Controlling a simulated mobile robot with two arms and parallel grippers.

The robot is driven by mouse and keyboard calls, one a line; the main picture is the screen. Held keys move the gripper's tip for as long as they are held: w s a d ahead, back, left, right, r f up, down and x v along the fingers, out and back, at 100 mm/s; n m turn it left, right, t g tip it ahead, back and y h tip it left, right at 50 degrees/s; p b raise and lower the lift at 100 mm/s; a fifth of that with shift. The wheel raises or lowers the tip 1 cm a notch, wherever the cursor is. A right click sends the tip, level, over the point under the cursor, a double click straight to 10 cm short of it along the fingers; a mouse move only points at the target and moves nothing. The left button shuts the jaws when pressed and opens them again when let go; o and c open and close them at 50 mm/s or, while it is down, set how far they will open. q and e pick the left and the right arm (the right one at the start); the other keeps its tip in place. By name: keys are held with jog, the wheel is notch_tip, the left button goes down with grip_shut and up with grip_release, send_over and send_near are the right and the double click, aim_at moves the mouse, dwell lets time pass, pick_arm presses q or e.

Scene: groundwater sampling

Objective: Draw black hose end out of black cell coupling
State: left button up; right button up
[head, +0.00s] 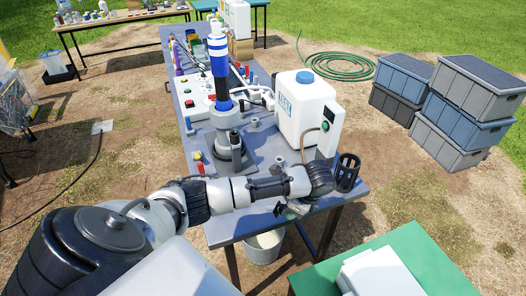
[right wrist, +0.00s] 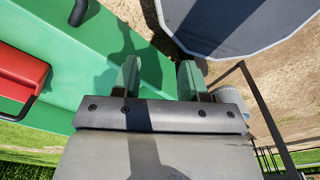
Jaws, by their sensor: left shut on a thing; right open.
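My left arm reaches across the front of the grey bench (head: 225,232) in the head view. Its gripper (head: 290,209) is at the bench's front edge, partly hidden under the wrist. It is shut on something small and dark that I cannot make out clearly. The black hose end and the black cell coupling cannot be told apart at this size, so I cannot say whether they are joined. My right gripper (right wrist: 160,80) has its two green fingers apart and nothing between them. It is above a green surface (right wrist: 60,60) in the right wrist view.
A white jug (head: 298,110) with a blue cap and a black holder (head: 347,172) stand on the bench. A blue-and-white banded column (head: 218,60) rises behind my arm. A bucket (head: 263,246) is below the front edge. Stacked crates (head: 455,140) stand at right.

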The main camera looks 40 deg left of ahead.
aim_at(258, 207)
pick_arm(q)
jog(key=a+m+y, duration=0.1)
jog(key=a, duration=0.2)
jog(key=a+m+t+y+p, duration=0.1)
jog(key=a+y, duration=0.1)
jog(key=a, duration=0.1)
jog(key=s+a+f+m+y, duration=0.1)
jog(key=a+m, duration=0.1)
jog(key=a, duration=0.1)
jog(key=shift+a+f+t+y+p, duration=0.1)
jog(key=shift+a+t+y+p, duration=0.1)
jog(key=shift+t+y+p, duration=0.2)
jog(key=shift+a+f, duration=0.15)
jog(key=shift+a, duration=0.15)
jog(key=shift+f+b, duration=0.7)
jog(key=shift+b, duration=0.15)
notch_tip(258, 207, down, 4)
jog(key=b, duration=0.4)
jog(key=shift+r, duration=0.25)
pick_arm(e)
jog(key=f, duration=0.1)
jog(key=d+f, duration=0.1)
jog(key=f, duration=0.1)
jog(key=shift+w+d+f, duration=0.1)
jog(key=shift+w+f, duration=0.05)
pick_arm(q)
jog(key=shift+f, duration=0.1)
pick_arm(e)
jog(key=shift+d, duration=0.35)
